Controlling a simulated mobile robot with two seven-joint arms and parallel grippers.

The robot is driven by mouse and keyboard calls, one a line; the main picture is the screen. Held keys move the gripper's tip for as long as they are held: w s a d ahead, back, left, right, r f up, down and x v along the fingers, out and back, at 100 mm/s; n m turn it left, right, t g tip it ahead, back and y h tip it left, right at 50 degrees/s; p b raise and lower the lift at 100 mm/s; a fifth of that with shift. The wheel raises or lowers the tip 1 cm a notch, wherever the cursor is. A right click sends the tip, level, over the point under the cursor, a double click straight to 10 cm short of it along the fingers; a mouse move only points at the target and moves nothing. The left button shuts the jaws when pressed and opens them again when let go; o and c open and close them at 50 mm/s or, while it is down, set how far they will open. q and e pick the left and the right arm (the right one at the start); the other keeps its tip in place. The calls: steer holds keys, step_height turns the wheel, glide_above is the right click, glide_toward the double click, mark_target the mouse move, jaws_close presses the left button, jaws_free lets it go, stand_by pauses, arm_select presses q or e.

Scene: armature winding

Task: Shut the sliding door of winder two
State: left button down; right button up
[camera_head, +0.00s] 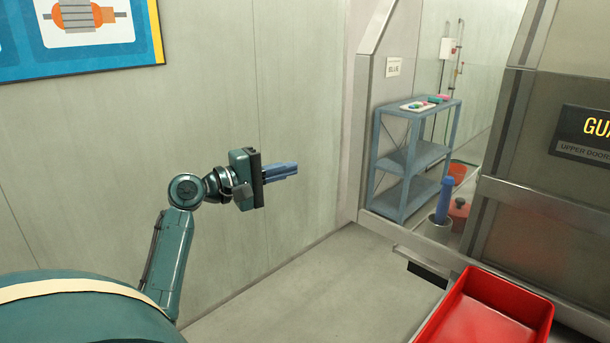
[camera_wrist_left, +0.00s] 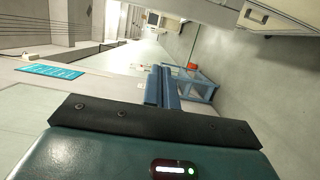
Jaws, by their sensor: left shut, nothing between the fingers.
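A large grey machine panel (camera_head: 540,220) stands at the right of the head view, with a dark sign (camera_head: 585,130) cut off by the frame that reads "GUA" and "UPPER DOOR". I cannot tell whether this is the sliding door of winder two, or how far any door is open. My left gripper (camera_head: 297,169) is held in the air in front of the pale wall, left of the panel and well apart from it. Its blue fingers are shut and empty, and they also show in the left wrist view (camera_wrist_left: 161,74). My right gripper is out of view.
A red tray (camera_head: 485,308) is at the lower right. A blue-grey shelf (camera_head: 415,155) holds a small tray of coloured pieces; a blue cylinder in a pot (camera_head: 442,205) stands by it. A blue poster (camera_head: 80,70) hangs upper left. The floor (camera_head: 320,285) between is clear.

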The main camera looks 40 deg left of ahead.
arm_select(q)
steer(key=w+d+p, duration=0.3)
steer(key=w+d, duration=0.4)
steer(key=w, duration=0.1)
steer(key=shift+d, duration=0.1)
stand_by(0.4)
